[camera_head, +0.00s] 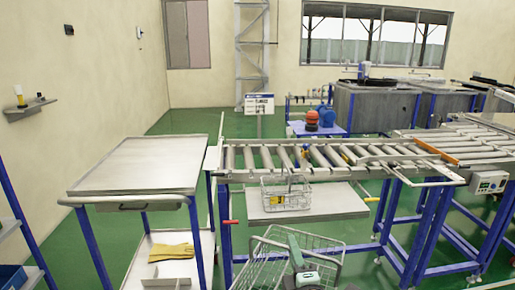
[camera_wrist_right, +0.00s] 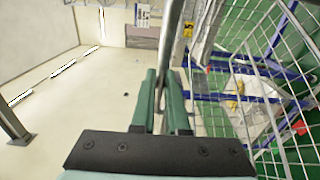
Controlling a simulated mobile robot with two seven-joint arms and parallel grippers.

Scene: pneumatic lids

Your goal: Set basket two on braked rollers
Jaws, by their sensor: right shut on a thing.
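A large wire basket (camera_head: 262,262) hangs low in front of the roller conveyor, at the bottom of the head view. My right gripper (camera_head: 296,250) is shut on its handle; the wrist view shows the green fingers (camera_wrist_right: 165,85) closed around a grey bar, with the basket's mesh (camera_wrist_right: 285,75) on the right. The basket is lower than the rollers (camera_head: 260,156) and apart from them. A smaller wire basket (camera_head: 287,194) shows at the conveyor's front side; its exact support is unclear. My left gripper is not in view.
A metal-topped cart (camera_head: 140,165) stands left of the conveyor, with yellow gloves (camera_head: 171,252) on its lower shelf. Blue conveyor legs (camera_head: 226,235) stand close to the held basket. A control box (camera_head: 489,182) is at the right. The left rollers look bare.

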